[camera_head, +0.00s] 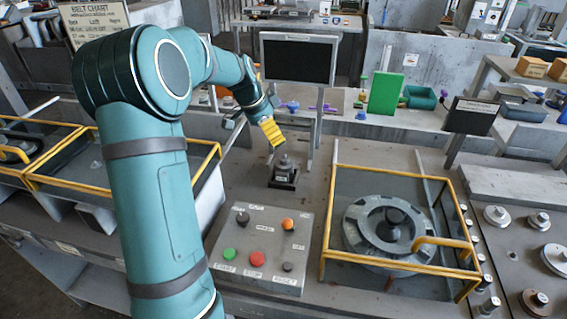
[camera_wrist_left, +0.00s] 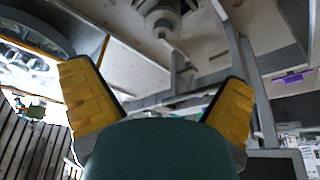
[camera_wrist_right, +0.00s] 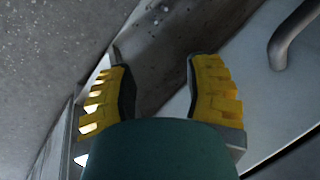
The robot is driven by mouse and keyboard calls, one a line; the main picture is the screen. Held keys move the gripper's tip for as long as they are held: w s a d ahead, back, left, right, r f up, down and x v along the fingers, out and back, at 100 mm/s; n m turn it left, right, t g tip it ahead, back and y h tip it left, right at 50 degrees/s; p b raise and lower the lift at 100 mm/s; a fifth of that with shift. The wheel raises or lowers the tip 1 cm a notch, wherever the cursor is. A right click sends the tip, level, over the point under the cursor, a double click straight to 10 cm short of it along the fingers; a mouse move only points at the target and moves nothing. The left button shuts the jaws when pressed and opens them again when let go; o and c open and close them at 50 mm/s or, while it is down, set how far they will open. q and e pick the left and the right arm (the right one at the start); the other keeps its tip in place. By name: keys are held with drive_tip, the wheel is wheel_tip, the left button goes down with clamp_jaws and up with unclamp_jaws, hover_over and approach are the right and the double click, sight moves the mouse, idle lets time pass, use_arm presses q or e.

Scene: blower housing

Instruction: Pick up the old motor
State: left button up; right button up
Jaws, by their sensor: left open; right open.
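A small grey motor-like part (camera_head: 284,168) stands upright on a dark square base at the back of the bench. It also shows at the top of the left wrist view (camera_wrist_left: 162,16). A dark rounded hub (camera_head: 396,217) sits in the middle of the grey round blower housing (camera_head: 362,236). No readable label tells which of the two is the old motor. My left gripper (camera_head: 271,133) is open, above and slightly left of the part on the dark base, apart from it. My right gripper (camera_wrist_right: 160,88) is open and empty, and is outside the head view.
A yellow-railed frame (camera_head: 326,225) surrounds the housing. A button box (camera_head: 262,247) stands to its left. A dark monitor (camera_head: 298,60) rises behind the left gripper. Several metal parts (camera_head: 497,216) lie at the right. A curved grey bar (camera_wrist_right: 288,40) shows in the right wrist view.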

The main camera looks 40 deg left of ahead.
sight(284, 158)
use_arm(q)
drive_tip(key=b+x, duration=0.1)
drive_tip(key=x, duration=0.6)
drive_tip(key=shift+w+f, duration=0.1)
drive_tip(key=shift+f, duration=0.1)
drive_tip(key=shift+b+x, duration=0.65)
drive_tip(key=shift+x, duration=2.55)
drive_tip(key=shift+a+r, duration=0.1)
drive_tip(key=shift+a, duration=0.1)
drive_tip(key=c, duration=1.4)
